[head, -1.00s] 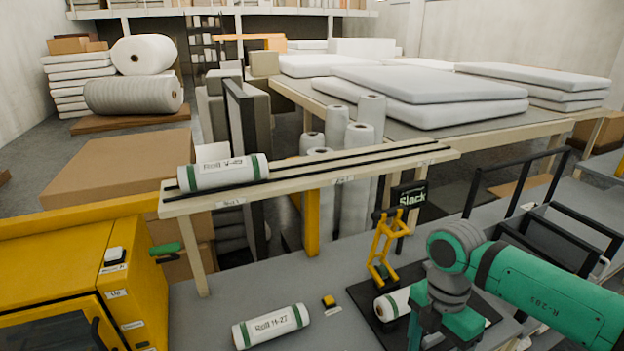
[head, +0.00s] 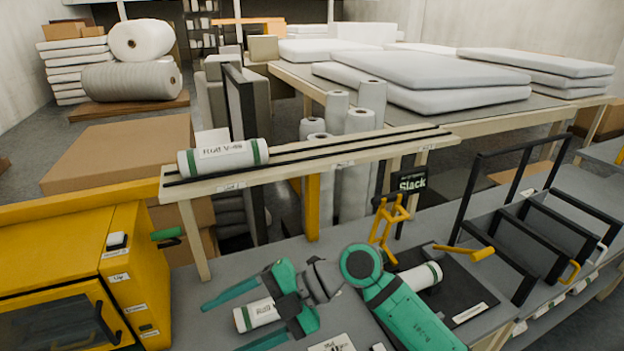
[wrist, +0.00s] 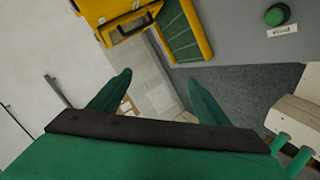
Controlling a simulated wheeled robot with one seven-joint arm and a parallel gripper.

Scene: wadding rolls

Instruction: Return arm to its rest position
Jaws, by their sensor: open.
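My gripper (head: 222,328) is open, its two green fingers spread and pointing left over the front bench. In the head view they frame a white roll with green bands (head: 258,313) lying on the bench. In the wrist view nothing shows held between the fingers (wrist: 160,80); floor and a pale strip lie beyond them. A second roll (head: 222,157) lies on the raised wooden rack (head: 330,168). A third roll (head: 425,276) lies on a black plate beside the yellow bracket, partly hidden by my arm.
A yellow cabinet (head: 75,255) with a green knob stands at the left. The yellow bracket (head: 388,226) and a "Slack" sign (head: 412,182) stand behind the plate. Black rail frames (head: 515,235) stand at the right. Bare bench (head: 240,262) shows behind the gripper.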

